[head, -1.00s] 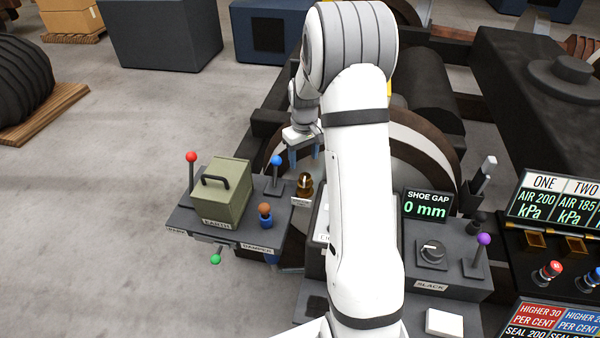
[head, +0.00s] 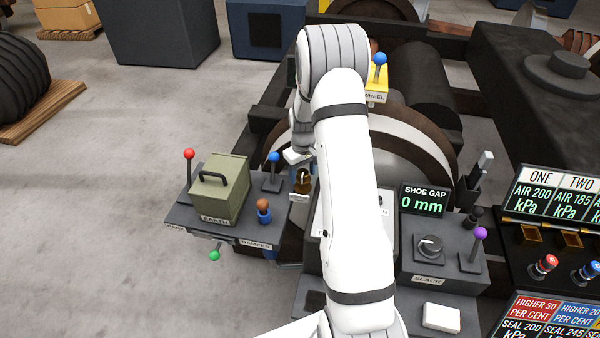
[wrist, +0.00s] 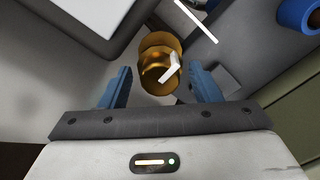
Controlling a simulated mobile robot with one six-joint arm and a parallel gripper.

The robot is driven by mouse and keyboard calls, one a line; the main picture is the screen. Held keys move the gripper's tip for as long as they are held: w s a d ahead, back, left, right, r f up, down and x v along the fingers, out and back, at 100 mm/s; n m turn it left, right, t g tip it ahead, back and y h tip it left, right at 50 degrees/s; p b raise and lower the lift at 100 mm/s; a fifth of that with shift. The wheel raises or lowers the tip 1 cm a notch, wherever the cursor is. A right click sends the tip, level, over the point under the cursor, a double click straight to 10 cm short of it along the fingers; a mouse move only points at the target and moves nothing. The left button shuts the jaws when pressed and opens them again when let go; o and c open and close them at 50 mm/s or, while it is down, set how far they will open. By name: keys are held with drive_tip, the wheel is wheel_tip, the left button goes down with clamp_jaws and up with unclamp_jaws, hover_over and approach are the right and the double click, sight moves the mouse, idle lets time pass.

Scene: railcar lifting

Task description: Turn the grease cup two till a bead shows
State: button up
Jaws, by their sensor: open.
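A brass-coloured cup (wrist: 158,62) with a pale mark on its top shows in the wrist view, between and just beyond the two blue fingers of my gripper (wrist: 158,88). The fingers are apart, with a gap on each side of the cup. In the head view the same cup (head: 303,182) stands at the right end of the grey shelf, with a small white label at its base that is too small to read. My gripper (head: 301,167) is right over it there, partly hidden by my arm. I cannot make out a bead.
The green EARTH box (head: 222,188), a blue-knobbed lever (head: 273,170) and an orange-topped blue knob (head: 264,211) stand left of the cup. A SHOE GAP display (head: 424,200) reads 0 mm. Open floor lies at the left.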

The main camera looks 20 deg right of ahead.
drive_tip(key=shift+c, duration=0.3)
drive_tip(key=c, duration=0.9)
drive_tip(key=shift+o, duration=0.5)
drive_tip(key=shift+a, duration=0.35)
drive_tip(key=shift+d, duration=0.25)
drive_tip(key=shift+c, duration=0.7)
drive_tip(key=m+b, duration=0.2)
drive_tip(key=m, duration=0.2)
drive_tip(key=shift+d+f+m, duration=0.1)
drive_tip(key=shift+m, duration=0.2)
drive_tip(key=m+b, duration=0.1)
drive_tip(key=m, duration=0.3)
drive_tip(key=shift+m+b, duration=0.3)
drive_tip(key=m+b, duration=0.1)
drive_tip(key=m, duration=0.3)
drive_tip(key=shift+m, duration=0.3)
drive_tip(key=shift+m+b, duration=0.4)
drive_tip(key=shift+m, duration=1.9)
